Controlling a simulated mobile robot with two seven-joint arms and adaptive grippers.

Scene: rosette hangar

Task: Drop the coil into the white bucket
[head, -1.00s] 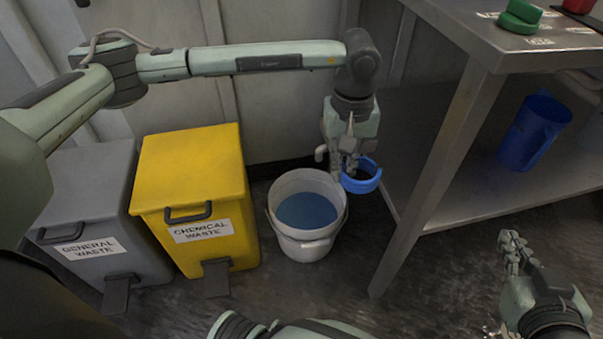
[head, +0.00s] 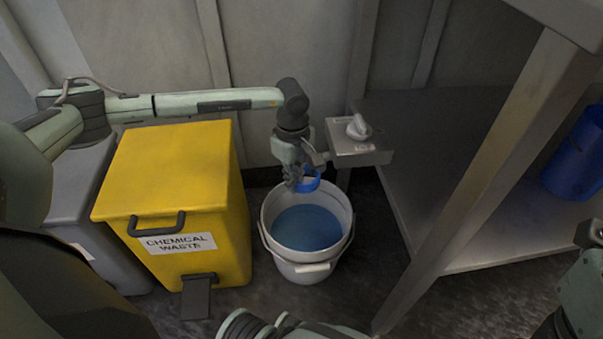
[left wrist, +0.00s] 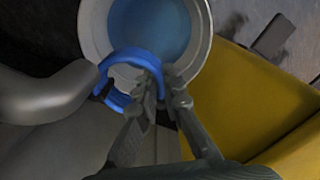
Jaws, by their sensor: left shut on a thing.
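The coil (head: 308,182) is a small blue ring. My left gripper (head: 294,184) is shut on its side. The white bucket (head: 338,250) stands upright on the floor with blue at its bottom. In the head view the coil is over the bucket's far rim. In the left wrist view the coil (left wrist: 135,57) overlaps the bucket's rim (left wrist: 92,28), and the left gripper's fingers (left wrist: 165,95) are at the coil's edge. My right gripper (head: 590,234) is only partly in view at the right edge, its fingers cut off.
A yellow chemical waste bin (head: 165,180) stands left of the bucket, with a grey bin (head: 75,200) beyond. A metal table leg (head: 470,190) and lower shelf (head: 430,150) are on the right. A grey valve box (head: 355,152) sits behind the bucket, near my left gripper.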

